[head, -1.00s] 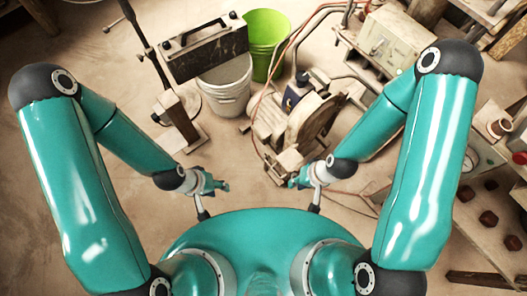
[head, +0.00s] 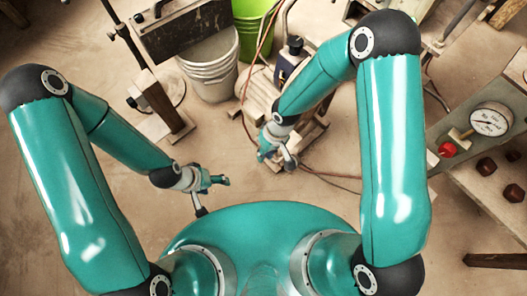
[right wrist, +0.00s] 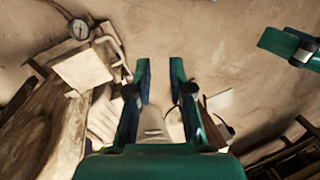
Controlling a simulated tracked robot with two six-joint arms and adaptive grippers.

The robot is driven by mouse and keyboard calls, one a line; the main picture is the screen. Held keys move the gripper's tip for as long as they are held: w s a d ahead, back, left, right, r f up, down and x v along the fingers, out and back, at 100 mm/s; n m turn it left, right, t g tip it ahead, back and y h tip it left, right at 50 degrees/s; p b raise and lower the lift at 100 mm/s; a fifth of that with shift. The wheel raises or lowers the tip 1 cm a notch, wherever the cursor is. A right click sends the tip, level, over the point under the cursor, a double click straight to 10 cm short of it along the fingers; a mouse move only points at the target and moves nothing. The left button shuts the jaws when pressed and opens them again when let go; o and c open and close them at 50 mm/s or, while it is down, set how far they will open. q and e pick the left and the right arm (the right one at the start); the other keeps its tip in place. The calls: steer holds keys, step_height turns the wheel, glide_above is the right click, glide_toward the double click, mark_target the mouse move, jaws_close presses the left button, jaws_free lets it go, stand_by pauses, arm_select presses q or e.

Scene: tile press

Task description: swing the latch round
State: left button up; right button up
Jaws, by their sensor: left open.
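I cannot make out the latch for certain in either view. At the right of the head view is a grey panel (head: 440,178) with a round gauge (head: 490,118), a red knob (head: 446,149) and a small tan piece (head: 459,134) beside them. My left gripper (head: 224,181) is open and empty over bare floor, left of centre. My right gripper (head: 268,154) is well left of the panel, in front of a wooden machine. In the right wrist view my right gripper (right wrist: 161,66) has its fingers apart with nothing between them.
A grey bucket (head: 214,82) and a green bucket (head: 251,22) stand at the back. A wooden machine (head: 312,128) with a red cable is beside my right gripper. Several dark blocks (head: 486,167) sit on a board at the right. Floor around my left gripper is clear.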

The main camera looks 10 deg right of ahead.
steer(key=w+a+f+n+t+h+b, duration=0.2)
steer(key=w+a+f+n+h+b, duration=0.15)
steer(key=w+f+b, duration=0.45)
steer(key=shift+m+h, duration=0.25)
steer(key=shift+h, duration=0.2)
steer(key=w+d+f+b, duration=0.1)
steer(key=f, duration=0.3)
steer(key=w+d+f+b, duration=0.1)
steer(key=f+b, duration=0.1)
steer(key=f, duration=0.3)
steer(key=w+d+f+b, duration=0.1)
steer(key=f+b, duration=0.1)
steer(key=f, duration=0.3)
steer(key=shift+w+d, duration=0.2)
steer(key=shift+w, duration=0.05)
arm_select(q)
step_height(320, 180, down, 16)
steer(key=shift+f, duration=0.1)
arm_select(e)
steer(key=shift+c, duration=0.2)
jaws_close()
